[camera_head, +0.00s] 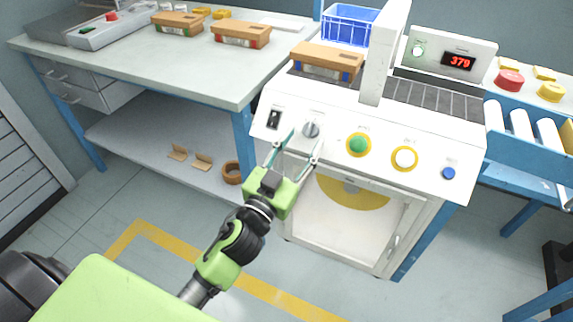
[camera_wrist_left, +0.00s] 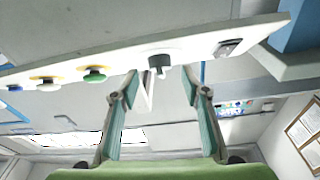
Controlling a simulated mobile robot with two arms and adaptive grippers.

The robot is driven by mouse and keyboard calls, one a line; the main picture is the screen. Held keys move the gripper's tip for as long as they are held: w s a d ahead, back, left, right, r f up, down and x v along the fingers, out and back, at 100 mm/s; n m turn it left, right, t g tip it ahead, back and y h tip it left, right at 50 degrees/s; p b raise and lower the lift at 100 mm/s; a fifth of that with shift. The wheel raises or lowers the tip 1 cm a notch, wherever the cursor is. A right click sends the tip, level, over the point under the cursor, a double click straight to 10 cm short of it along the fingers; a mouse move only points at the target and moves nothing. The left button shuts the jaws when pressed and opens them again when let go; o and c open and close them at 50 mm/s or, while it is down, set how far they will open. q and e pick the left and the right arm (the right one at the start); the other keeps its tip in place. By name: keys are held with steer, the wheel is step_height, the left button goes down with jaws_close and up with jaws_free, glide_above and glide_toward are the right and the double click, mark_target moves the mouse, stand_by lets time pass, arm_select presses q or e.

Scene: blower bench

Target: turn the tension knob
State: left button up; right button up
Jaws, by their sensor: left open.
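A grey round knob (camera_head: 312,129) sits on the sloped white front panel (camera_head: 385,130), right of a black rocker switch (camera_head: 274,118). Its label is too small to read. In the left wrist view the knob (camera_wrist_left: 160,62) stands out dark from the panel's edge. My left gripper (camera_head: 301,146) is open and empty just in front of the panel, below the knob. In the left wrist view its two fingers (camera_wrist_left: 160,80) are spread, and the knob appears between and beyond their tips, apparently untouched. My right gripper is not in view.
Right of the knob are a green button (camera_head: 358,145), a white button (camera_head: 404,158) and a blue button (camera_head: 449,173). A second small knob (camera_head: 417,50) is beside the red display (camera_head: 459,61). A cardboard box (camera_head: 327,60) sits on the machine's belt. A white upright post (camera_head: 384,60) rises behind the panel.

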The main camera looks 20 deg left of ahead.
arm_select(q)
steer(key=s+f, duration=0.1)
steer(key=s, duration=0.8)
steer(key=shift+a, duration=0.4)
steer(key=shift+f, duration=0.1)
